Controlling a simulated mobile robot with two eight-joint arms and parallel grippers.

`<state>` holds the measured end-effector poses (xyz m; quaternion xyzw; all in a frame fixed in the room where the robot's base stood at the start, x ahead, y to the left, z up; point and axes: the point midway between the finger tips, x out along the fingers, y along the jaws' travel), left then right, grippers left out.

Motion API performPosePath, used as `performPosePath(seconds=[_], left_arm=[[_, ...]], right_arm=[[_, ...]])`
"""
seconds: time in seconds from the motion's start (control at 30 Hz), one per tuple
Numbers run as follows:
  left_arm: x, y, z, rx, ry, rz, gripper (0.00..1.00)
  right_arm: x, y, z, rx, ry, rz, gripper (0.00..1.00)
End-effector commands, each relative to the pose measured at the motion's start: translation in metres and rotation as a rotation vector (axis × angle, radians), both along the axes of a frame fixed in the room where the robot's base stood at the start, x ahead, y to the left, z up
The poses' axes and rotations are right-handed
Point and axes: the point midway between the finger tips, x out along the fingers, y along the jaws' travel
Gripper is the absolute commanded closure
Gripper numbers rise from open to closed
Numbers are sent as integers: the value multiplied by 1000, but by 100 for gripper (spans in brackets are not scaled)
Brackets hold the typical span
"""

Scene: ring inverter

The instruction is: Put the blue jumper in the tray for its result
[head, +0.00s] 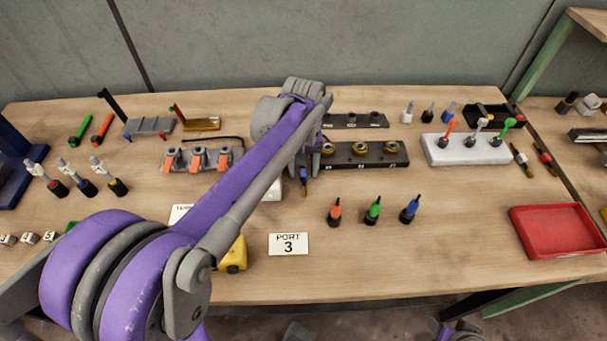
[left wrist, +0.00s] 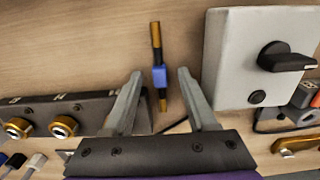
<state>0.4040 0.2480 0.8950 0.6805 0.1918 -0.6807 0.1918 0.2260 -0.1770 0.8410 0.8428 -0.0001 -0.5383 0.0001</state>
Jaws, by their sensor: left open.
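The blue jumper (head: 303,181), a thin dark stick with a blue middle and gold ends, lies on the table beside the white box. In the left wrist view the jumper (left wrist: 159,77) lies between and a little beyond the two finger tips, apart from both. My left gripper (left wrist: 160,75) is open and empty above it; in the head view the gripper (head: 302,165) is partly hidden by my arm. A red tray (head: 557,252) stands empty at the table's right, and a strip of yellow (head: 603,214) shows at the picture edge. My right gripper does not show clearly.
A white box (left wrist: 232,60) with a black knob stands close right of the fingers in the wrist view. A dark block with brass sockets (head: 368,160) is close on the other side. Orange, green and blue plugs (head: 372,210) stand in front.

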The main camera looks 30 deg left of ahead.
Motion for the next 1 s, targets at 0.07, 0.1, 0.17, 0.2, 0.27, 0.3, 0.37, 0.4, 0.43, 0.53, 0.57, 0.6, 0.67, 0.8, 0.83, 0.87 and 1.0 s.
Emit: performPosePath(seconds=[0.07,0.1,0.17,0.2,0.27,0.3,0.37,0.4,0.43,0.53,0.57,0.6,0.67,0.8,0.83,0.87,1.0], left_arm=[[0,0,-1,0,0,0,43],[0,0,0,0,0,0,43],[0,0,0,0,0,0,43],[0,0,0,0,0,0,44],[0,0,0,0,0,0,55],[0,0,0,0,0,0,62],[0,0,0,0,0,0,73],[0,0,0,0,0,0,80],[0,0,0,0,0,0,86],[0,0,0,0,0,0,100],[0,0,0,0,0,0,100],[0,0,0,0,0,0,100],[0,0,0,0,0,0,100],[0,0,0,0,0,0,100],[0,0,0,0,0,0,100],[0,0,0,0,0,0,100],[0,0,8,0,0,0,100]], right_arm=[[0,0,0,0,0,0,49],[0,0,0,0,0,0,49],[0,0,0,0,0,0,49],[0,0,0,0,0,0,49],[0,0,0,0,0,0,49],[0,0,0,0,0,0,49],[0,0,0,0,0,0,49],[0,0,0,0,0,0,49],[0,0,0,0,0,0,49],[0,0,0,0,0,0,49],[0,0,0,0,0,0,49],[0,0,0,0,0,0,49],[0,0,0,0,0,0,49],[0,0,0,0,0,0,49],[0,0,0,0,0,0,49],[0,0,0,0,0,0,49],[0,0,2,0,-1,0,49]])
